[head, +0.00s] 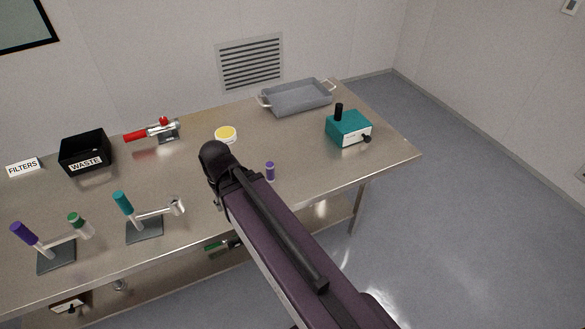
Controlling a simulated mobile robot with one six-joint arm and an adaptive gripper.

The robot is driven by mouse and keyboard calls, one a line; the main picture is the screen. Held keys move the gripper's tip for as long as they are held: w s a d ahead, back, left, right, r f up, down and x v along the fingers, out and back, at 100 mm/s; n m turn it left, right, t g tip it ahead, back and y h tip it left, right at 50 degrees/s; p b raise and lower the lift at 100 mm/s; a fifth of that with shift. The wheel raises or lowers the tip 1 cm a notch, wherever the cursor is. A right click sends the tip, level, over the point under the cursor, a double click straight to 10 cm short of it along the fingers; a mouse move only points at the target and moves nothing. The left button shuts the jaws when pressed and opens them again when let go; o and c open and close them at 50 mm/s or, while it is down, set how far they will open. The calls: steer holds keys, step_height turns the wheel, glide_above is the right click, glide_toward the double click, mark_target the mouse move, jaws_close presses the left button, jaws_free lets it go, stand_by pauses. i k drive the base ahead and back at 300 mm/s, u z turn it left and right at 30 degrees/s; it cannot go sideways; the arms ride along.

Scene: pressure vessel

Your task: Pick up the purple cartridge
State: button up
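Nothing is seen touching the cartridge.
A yellow-topped white jar (226,134) stands behind the arm's end. A teal box (348,128) and grey tray (297,97) are to the right.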

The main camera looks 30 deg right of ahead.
mark_target(271, 178)
steer(key=z, duration=0.65)
steer(key=k, duration=0.95)
steer(key=u, duration=0.1)
steer(key=i, duration=0.75)
